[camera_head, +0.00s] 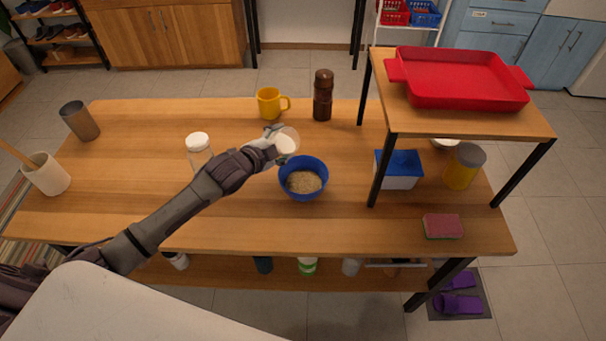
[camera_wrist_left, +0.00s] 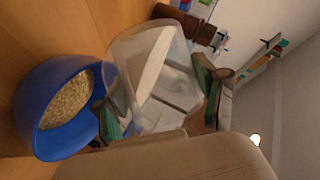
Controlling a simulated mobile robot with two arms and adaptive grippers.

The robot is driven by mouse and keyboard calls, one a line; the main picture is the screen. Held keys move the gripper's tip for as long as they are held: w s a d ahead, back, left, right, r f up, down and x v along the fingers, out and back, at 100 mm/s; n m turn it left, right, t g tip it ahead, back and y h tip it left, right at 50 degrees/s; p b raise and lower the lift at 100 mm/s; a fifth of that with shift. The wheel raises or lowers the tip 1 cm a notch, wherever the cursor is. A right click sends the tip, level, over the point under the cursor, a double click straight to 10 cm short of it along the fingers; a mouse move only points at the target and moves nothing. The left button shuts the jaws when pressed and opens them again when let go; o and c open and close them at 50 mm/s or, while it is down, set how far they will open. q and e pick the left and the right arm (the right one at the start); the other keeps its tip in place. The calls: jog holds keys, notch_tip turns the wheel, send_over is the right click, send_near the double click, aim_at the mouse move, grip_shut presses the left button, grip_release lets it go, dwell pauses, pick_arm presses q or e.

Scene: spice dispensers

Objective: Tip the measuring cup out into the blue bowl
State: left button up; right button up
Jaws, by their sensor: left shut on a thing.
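The measuring cup (camera_head: 288,139) is clear, with something white showing inside. My left gripper (camera_head: 270,147) is shut on it and holds it above the table, just behind and left of the blue bowl in the head view. The cup also shows between the fingers in the left wrist view (camera_wrist_left: 150,62). The blue bowl (camera_head: 303,192) stands upright on the table with beige grains (camera_head: 304,182) in it. It also shows left of the cup in the left wrist view (camera_wrist_left: 38,100). The cup's exact tilt is hard to tell. My right gripper is out of view.
A white-lidded jar (camera_head: 198,143) stands left of my left gripper. A yellow mug (camera_head: 268,104) and brown grinder (camera_head: 322,96) stand behind. A blue-lidded box (camera_head: 400,167) sits right of the bowl, under a raised shelf with a red tray (camera_head: 458,80).

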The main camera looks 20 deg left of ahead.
aim_at(297, 135)
pick_arm(q)
jog(key=shift+d, duration=0.1)
jog(key=shift+s+d+b, duration=0.1)
jog(key=shift+b, duration=0.3)
jog(key=shift+f+m+b, duration=0.2)
jog(key=shift+m+b, duration=0.1)
jog(key=shift+b, duration=0.35)
jog(key=shift+s+d+r+m+t+y+b, duration=0.1)
jog(key=shift+r+m+t+y+b, duration=0.25)
jog(key=shift+m+b, duration=0.55)
jog(key=shift+d+r+m+t+y+b, duration=0.15)
jog(key=shift+m+t+y+b, duration=0.25)
jog(key=shift+b, duration=0.85)
jog(key=shift+s+d+r+m+t, duration=0.2)
jog(key=shift+s+d+m, duration=0.1)
jog(key=shift+d, duration=0.1)
jog(key=shift+s+d+r+m+t, duration=0.15)
jog(key=shift+d+m, duration=0.15)
jog(key=shift+d, duration=0.1)
dwell(1.0)
jog(key=shift+s+d+r+m+t+y+b, duration=0.1)
jog(key=shift+d+r+m+t+y+b, duration=0.1)
jog(key=shift+m+t+b, duration=0.3)
jog(key=shift+s+d+r+m+t+y+b, duration=0.1)
jog(key=shift+d+r+m+y+b, duration=0.1)
jog(key=shift+m, duration=0.5)
dwell(1.1)
